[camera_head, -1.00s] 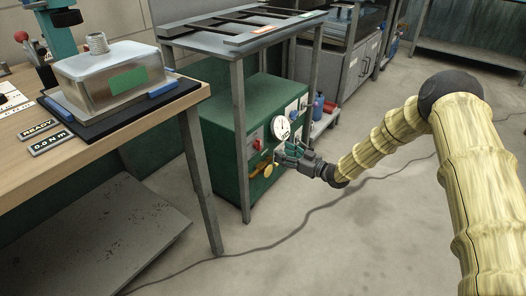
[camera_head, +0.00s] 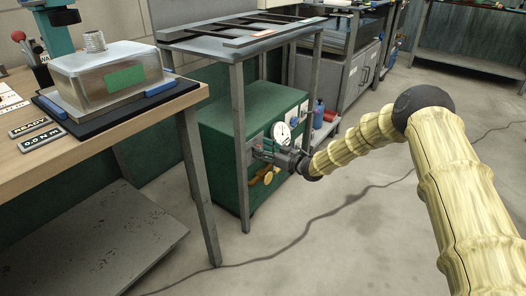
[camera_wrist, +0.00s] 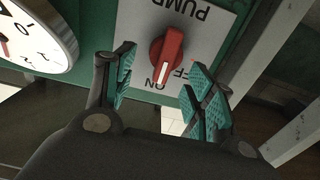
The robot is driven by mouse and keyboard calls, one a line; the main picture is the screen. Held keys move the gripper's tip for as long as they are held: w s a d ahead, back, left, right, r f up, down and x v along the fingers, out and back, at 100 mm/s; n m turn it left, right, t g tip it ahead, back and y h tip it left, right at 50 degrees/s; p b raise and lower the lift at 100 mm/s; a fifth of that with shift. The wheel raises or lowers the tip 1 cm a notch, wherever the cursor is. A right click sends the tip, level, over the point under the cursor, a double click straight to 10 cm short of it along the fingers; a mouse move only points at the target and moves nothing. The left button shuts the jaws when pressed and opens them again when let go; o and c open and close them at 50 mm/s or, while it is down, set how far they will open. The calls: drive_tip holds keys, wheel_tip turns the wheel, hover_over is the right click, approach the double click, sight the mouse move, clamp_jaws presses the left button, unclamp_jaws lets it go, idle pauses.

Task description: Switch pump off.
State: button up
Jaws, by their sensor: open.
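The pump switch is a red rotary knob (camera_wrist: 168,52) on a grey plate (camera_wrist: 205,20) marked PUMP, ON and OFF, seen upside down in the wrist view. The knob's white mark points down in that view, toward ON. My gripper (camera_wrist: 163,88) is open, with one teal-padded finger to each side of the knob's lower end; I cannot tell whether either touches it. In the head view my gripper (camera_head: 262,150) is at the front of the green pump cabinet (camera_head: 225,148) and hides the knob.
A white dial gauge (camera_head: 281,135) sits beside the switch, and a yellow handle (camera_head: 268,176) is below it. A grey frame table (camera_head: 239,130) stands over the cabinet, its front leg near my gripper. A wooden bench (camera_head: 110,125) is at left.

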sight(251, 153)
drive_tip(key=shift+a, duration=0.1)
drive_tip(key=c, duration=1)
drive_tip(key=shift+n, duration=0.3)
drive_tip(key=shift+s+a+f+n+p, duration=0.3)
drive_tip(key=shift+n+p, duration=0.3)
drive_tip(key=shift+n, duration=2.3)
drive_tip(key=shift+s+a+f+n+p, duration=0.15)
drive_tip(key=shift+s+f+n+p, duration=0.3)
drive_tip(key=shift+n, duration=2.45)
drive_tip(key=shift+s+a+f+n+p, duration=0.25)
drive_tip(key=shift+n+p, duration=0.5)
drive_tip(key=shift+n, duration=2.15)
drive_tip(key=shift+w+f, duration=0.1)
drive_tip(key=shift+f, duration=0.05)
